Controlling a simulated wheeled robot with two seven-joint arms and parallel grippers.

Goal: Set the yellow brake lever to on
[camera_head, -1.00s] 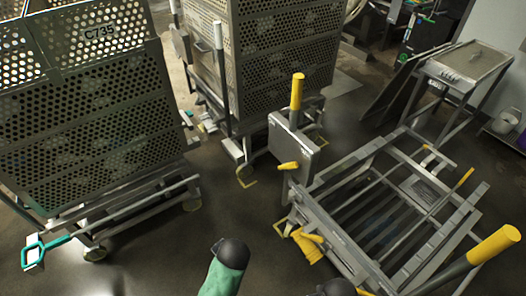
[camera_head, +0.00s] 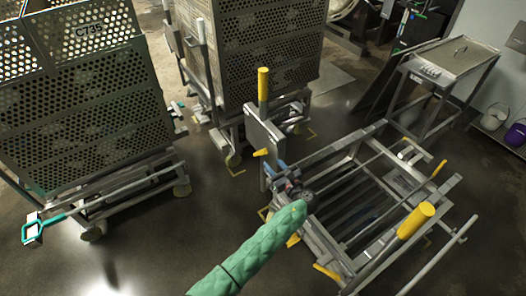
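A grey trolley frame (camera_head: 345,165) with slats stands on the floor right of centre. An upright grey plate (camera_head: 264,136) is at its left corner, with a small yellow lever (camera_head: 260,153) sticking out to the left. More yellow shows low on the frame (camera_head: 293,240), partly hidden by my green-sleeved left arm; I cannot tell which is the brake lever. My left gripper (camera_head: 279,174) is just right of the plate's lower part, over the trolley's left corner. It is small and dark, and its opening is unclear. My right gripper is out of view.
Yellow push grips stand at the trolley's back left (camera_head: 263,85) and right (camera_head: 415,220). Perforated metal cage carts stand at left (camera_head: 85,110) and behind (camera_head: 265,50). A metal table (camera_head: 450,60) is at the back right. Open floor lies left of the trolley.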

